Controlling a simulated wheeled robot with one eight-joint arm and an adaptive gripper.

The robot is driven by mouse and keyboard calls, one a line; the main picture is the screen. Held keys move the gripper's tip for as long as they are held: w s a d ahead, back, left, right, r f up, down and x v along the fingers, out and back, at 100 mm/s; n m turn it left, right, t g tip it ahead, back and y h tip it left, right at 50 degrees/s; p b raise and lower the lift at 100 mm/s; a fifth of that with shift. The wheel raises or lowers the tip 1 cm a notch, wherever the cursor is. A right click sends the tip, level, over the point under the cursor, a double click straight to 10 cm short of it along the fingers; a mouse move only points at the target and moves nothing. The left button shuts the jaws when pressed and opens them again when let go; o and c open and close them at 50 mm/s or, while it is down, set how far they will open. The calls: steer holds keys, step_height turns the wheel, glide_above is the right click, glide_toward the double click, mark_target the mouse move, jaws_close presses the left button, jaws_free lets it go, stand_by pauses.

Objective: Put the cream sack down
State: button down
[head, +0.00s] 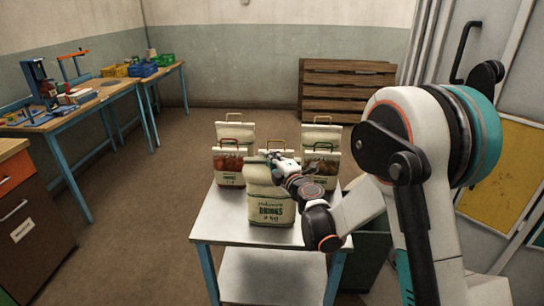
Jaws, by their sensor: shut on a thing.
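The cream sack (263,203) is upright at the front of the small table (214,222), with dark green lettering that looks like "ONIONS" on its lower front. My gripper (271,158) comes in from the right and is shut on the sack at its top. The arm's end hides the sack's upper right side, and the exact grip is too small to make out. The sack's base is over the tabletop; I cannot tell whether it touches it.
Several other handled sacks stand close behind: left (229,166), right (321,168), back left (236,131) and back right (320,134). Bare tabletop shows left and front. A dark bin (368,245) stands right of the table.

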steer(key=c, duration=2.2)
jaws_free()
steer(key=shift+f, duration=0.1)
steer(key=o, duration=0.4)
steer(key=shift+s+r, duration=0.15)
steer(key=shift+r, duration=0.05)
steer(key=p+v, duration=0.2)
steer(key=v, duration=1)
